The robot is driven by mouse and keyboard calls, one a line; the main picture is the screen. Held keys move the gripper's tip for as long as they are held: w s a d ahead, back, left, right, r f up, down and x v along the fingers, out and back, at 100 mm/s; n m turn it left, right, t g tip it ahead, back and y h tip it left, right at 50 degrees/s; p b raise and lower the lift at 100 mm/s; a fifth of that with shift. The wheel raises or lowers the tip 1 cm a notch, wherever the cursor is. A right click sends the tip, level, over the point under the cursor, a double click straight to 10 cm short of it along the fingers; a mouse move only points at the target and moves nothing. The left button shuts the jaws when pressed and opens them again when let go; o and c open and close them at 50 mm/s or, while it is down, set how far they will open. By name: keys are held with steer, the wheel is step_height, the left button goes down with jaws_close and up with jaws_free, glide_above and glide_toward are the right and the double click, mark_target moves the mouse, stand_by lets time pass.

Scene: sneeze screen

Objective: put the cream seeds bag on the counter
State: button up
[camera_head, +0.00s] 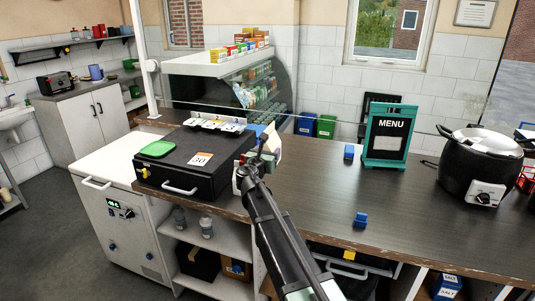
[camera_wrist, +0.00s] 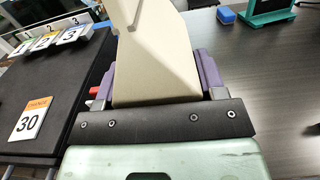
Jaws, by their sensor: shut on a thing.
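The cream seeds bag (camera_wrist: 158,62) is held between the purple fingers of my gripper (camera_wrist: 155,88) in the wrist view. Its wide cream face tapers upward. My gripper is shut on it. In the head view, my gripper (camera_head: 260,165) is at the counter's left part, just right of the black box, and a pale edge of the bag (camera_head: 276,143) shows behind it. I cannot tell whether the bag touches the counter. The dark wood counter (camera_head: 325,200) stretches to the right and also shows in the wrist view (camera_wrist: 265,85).
The black box (camera_head: 180,178) with a "30" card and green dish stands left of my gripper. A glass-fronted shelf (camera_head: 215,65) is behind. Blue blocks (camera_head: 360,220), a menu board (camera_head: 388,138) and a black pot (camera_head: 478,165) stand to the right. The counter's middle is mostly clear.

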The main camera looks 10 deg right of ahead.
step_height(320, 180, up, 2)
steer(key=shift+r+p, duration=0.1)
steer(key=shift+p, duration=0.25)
steer(key=shift+f, duration=0.3)
